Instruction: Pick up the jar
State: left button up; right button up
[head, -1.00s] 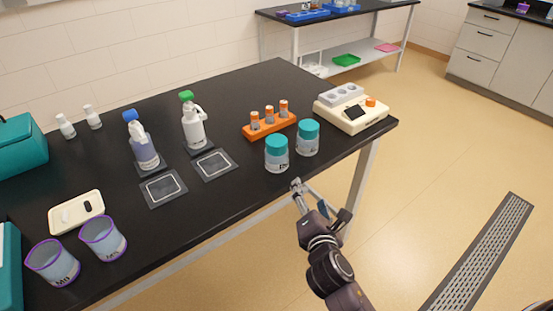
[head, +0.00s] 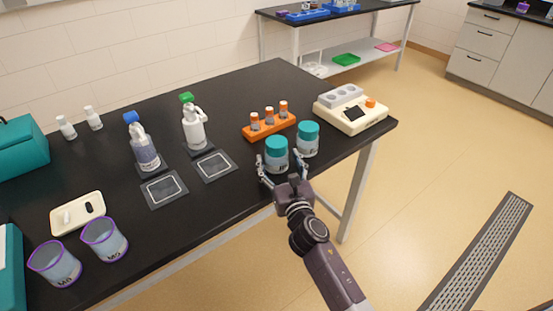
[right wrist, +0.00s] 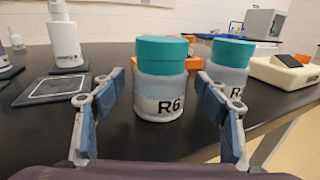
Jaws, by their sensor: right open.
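Two jars with teal lids stand upright on the black table near its front edge. The nearer jar (head: 276,157) is labelled R6 in the right wrist view (right wrist: 160,85). The second jar (head: 308,140) stands to its right and a little behind; its label is partly hidden by my right finger in the right wrist view (right wrist: 228,62). My right gripper (head: 281,166) is open, with one finger on each side of the R6 jar's front; in the right wrist view (right wrist: 161,108) gaps show between the fingers and the jar. My left gripper is not in view.
An orange rack (head: 269,127) with several vials stands behind the jars, and a cream device (head: 350,112) is to the right. Two spray bottles, green-topped (head: 194,130) and blue-topped (head: 144,150), stand left by dark outlined pads (head: 214,166). Purple-rimmed beakers (head: 104,243) are far left.

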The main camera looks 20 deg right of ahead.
jog(key=shift+w+f, duration=0.1)
jog(key=shift+w, duration=0.9)
jog(key=c, duration=1.3)
